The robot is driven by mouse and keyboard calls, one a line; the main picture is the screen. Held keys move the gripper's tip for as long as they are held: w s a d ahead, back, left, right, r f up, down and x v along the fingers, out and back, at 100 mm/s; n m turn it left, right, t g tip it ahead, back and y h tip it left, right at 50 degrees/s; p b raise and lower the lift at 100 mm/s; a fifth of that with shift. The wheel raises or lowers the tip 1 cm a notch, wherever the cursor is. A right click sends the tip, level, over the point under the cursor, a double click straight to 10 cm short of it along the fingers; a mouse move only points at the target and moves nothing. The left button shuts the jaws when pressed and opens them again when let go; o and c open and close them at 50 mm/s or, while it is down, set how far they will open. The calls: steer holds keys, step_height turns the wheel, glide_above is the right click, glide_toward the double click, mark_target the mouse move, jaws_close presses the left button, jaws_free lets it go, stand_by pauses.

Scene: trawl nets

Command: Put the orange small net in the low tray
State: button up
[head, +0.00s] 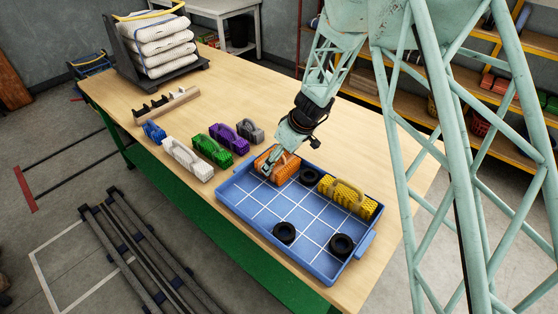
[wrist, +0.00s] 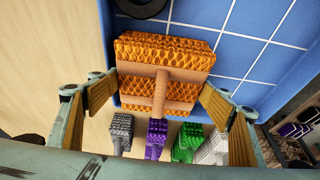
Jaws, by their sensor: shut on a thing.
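The small orange net (head: 287,169) is a ribbed block with a tan strap and handle. It is at the far left corner of the low blue tray (head: 263,217), which has white grid lines on its floor. My gripper (head: 272,166) is shut on the orange net from above. In the wrist view, the fingers stand on either side of the net (wrist: 165,50), with the blue tray floor (wrist: 235,45) behind it. I cannot tell whether the net's underside touches the tray floor.
The tray also holds a yellow net (head: 347,197) and black rings (head: 284,232), one close beside the orange net. White (head: 187,158), green (head: 212,149), purple (head: 229,137), grey (head: 250,131) and blue nets stand left of the tray. The tray's middle is clear.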

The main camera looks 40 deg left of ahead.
steer(key=shift+f, duration=0.1)
steer(key=o, duration=1)
steer(key=shift+d+r, duration=0.1)
steer(key=shift+r, duration=0.3)
steer(key=shift+p+v, duration=0.4)
steer(key=shift+v, duration=5.3)
